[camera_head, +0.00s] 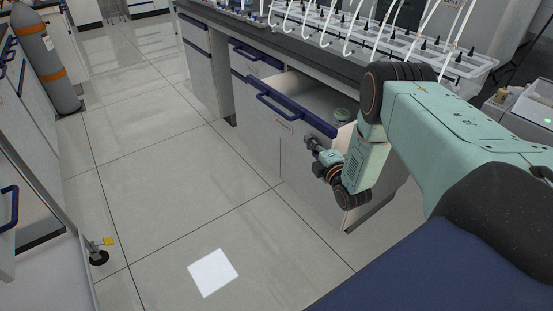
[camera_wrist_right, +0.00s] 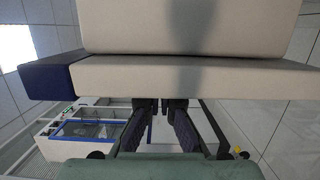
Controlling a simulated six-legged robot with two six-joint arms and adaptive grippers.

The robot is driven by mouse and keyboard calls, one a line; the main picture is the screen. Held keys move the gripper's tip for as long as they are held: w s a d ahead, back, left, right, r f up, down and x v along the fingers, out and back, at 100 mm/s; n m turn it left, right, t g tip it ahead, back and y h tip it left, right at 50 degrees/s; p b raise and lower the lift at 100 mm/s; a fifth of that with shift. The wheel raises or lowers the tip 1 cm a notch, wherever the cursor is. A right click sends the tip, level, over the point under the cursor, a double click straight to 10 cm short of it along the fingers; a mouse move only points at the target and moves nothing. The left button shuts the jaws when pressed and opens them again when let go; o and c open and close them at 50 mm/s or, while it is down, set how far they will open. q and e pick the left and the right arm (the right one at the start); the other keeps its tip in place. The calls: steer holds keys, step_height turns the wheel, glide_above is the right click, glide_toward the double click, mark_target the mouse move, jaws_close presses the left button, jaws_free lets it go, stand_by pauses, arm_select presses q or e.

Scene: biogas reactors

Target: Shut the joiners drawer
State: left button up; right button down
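The joiners drawer stands pulled out from the bench, with a pale front panel (camera_head: 285,128) and a dark blue handle bar (camera_head: 290,110) along its top edge. Its inside shows, with a small round greenish item (camera_head: 343,114) at the right. My right gripper (camera_head: 312,143) is beside the right end of the drawer front, below the handle; I cannot tell if it touches. In the right wrist view its dark fingers (camera_wrist_right: 164,106) come close together at the tips, with nothing seen between them. A large pale panel (camera_wrist_right: 190,76) fills the upper part there. My left gripper is not in view.
Another closed drawer with a blue handle (camera_head: 257,54) is further left in the bench. The bench top bears a white rack (camera_head: 400,50) with several tubes. A grey gas cylinder (camera_head: 45,60) stands at far left. The tiled floor (camera_head: 180,170) before the bench is clear.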

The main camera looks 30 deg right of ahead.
steer(key=d+b, duration=0.1)
steer(key=d, duration=0.4)
steer(key=w+d+b, duration=0.1)
steer(key=d, duration=0.4)
steer(key=d+b, duration=0.1)
steer(key=d, duration=0.4)
steer(key=shift+w+d+f+b, duration=0.15)
steer(key=shift+d+f+b, duration=0.05)
steer(key=shift+d+b, duration=0.1)
steer(key=shift+d+r, duration=0.1)
steer(key=shift+d, duration=0.3)
steer(key=shift+d+r, duration=0.15)
steer(key=shift+r, duration=0.05)
steer(key=shift+d, duration=0.1)
steer(key=shift+w, duration=0.1)
